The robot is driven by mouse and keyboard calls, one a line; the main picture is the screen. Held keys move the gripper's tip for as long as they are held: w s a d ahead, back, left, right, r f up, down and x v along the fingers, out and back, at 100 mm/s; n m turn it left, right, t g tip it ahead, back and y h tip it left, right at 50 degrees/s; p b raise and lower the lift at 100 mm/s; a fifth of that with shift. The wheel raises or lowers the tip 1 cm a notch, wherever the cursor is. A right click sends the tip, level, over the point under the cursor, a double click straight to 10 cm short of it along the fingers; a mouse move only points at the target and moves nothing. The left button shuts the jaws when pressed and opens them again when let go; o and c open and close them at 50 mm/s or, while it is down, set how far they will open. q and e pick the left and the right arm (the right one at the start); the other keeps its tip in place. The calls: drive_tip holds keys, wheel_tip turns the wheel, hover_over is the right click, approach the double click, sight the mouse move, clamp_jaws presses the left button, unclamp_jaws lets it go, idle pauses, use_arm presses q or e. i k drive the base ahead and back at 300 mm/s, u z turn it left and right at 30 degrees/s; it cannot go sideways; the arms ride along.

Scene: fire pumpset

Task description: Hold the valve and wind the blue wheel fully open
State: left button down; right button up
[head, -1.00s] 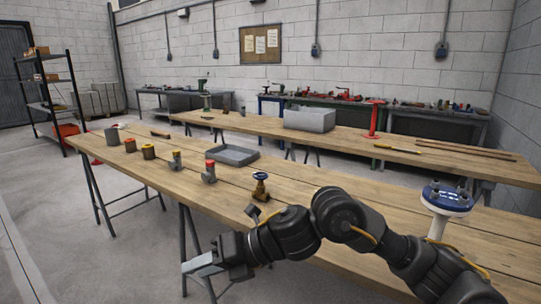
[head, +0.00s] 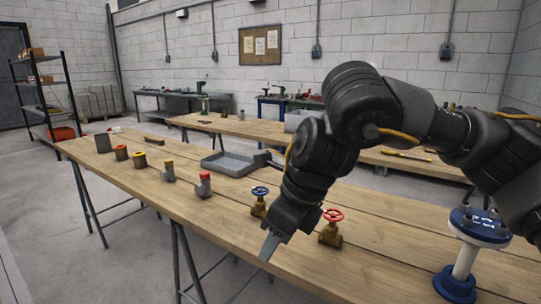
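A brass valve with a blue handwheel (head: 260,191) stands upright on the near wooden table, just left of my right forearm. A second brass valve, with a red handwheel (head: 333,215), stands to its right. My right gripper (head: 270,246) points down over the table near its front edge, in front of the blue-wheel valve and left of the red-wheel one. It appears apart from both valves. Its fingers show edge-on, so I cannot tell whether they are open or shut. My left gripper is not in view.
A grey tray (head: 228,164) lies behind the valves. Several small fittings, including one with a red top (head: 203,185), line the table to the left. A white post with a blue base (head: 456,284) stands at the right. The table's front strip is clear.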

sight(259, 193)
drive_tip(key=i, duration=1.15)
